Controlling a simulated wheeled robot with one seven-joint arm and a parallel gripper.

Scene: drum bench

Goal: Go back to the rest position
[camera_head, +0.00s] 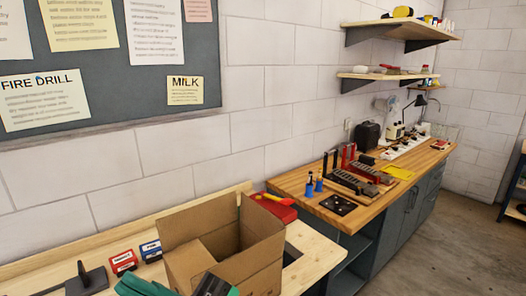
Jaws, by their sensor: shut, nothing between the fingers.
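A dark piece with a teal edge (216,286) and a green piece (146,287) show at the bottom edge, in front of the cardboard box. Both are cut off by the frame, and I cannot tell what they are.
An open cardboard box (232,255) stands on the light wooden bench (318,251). Red (123,262) and blue (151,250) labelled blocks and a black handled tool (87,280) lie left. A red case (275,206) is behind. A cluttered counter (300,183) stands right; floor (440,240) is clear.

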